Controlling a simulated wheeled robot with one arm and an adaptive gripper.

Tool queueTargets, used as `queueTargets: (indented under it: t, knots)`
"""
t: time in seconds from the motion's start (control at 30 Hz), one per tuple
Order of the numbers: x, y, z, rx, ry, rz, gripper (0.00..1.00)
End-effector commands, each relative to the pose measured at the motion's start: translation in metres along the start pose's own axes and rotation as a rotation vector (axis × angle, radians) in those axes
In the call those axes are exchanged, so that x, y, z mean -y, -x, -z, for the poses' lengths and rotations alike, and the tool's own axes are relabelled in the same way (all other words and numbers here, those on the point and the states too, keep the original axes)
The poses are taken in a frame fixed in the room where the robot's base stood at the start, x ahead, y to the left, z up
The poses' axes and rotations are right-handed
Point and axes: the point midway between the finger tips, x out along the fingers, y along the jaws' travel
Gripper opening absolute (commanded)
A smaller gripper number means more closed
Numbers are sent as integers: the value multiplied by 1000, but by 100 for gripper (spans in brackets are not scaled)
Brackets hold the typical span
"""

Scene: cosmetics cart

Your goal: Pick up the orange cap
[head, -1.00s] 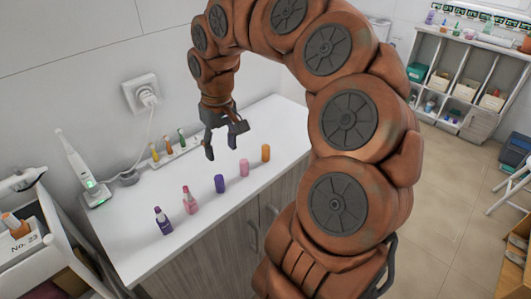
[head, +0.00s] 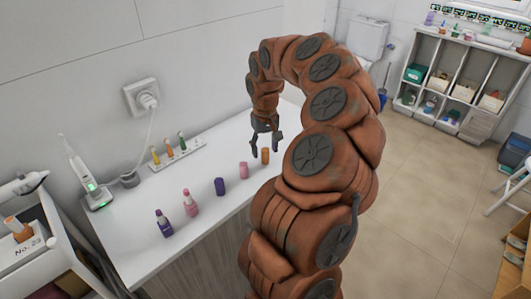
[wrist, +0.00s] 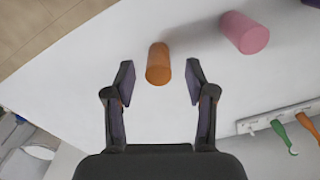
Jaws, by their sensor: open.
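The orange cap (head: 265,156) stands on the white counter, at the right end of a row of caps and bottles. In the wrist view the orange cap (wrist: 158,64) lies between the two fingertips, toward their far ends. My gripper (head: 267,150) is open and empty, close to the cap in the head view. In the wrist view my gripper (wrist: 159,80) has a finger on each side of the cap, with a gap on both sides. I cannot tell how far above the counter the fingertips are.
A pink cap (head: 243,170) stands just left of the orange one. A purple cap (head: 220,187), a pink bottle (head: 190,203) and a purple bottle (head: 163,222) continue the row. The white counter (head: 130,235) is otherwise mostly clear.

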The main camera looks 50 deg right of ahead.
Motion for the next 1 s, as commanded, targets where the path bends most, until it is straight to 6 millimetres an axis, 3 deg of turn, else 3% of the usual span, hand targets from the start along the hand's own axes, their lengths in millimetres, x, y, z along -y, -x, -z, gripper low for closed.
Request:
queueTargets:
  t: [0.23,0.53,0.93,1.0]
  knots:
    - [-1,-27,0,1,0,2,55]
    - [-1,-31,0,-1,0,1,54]
    - [-1,-31,0,-1,1,1,12]
    - [-1,-31,0,-1,1,1,12]
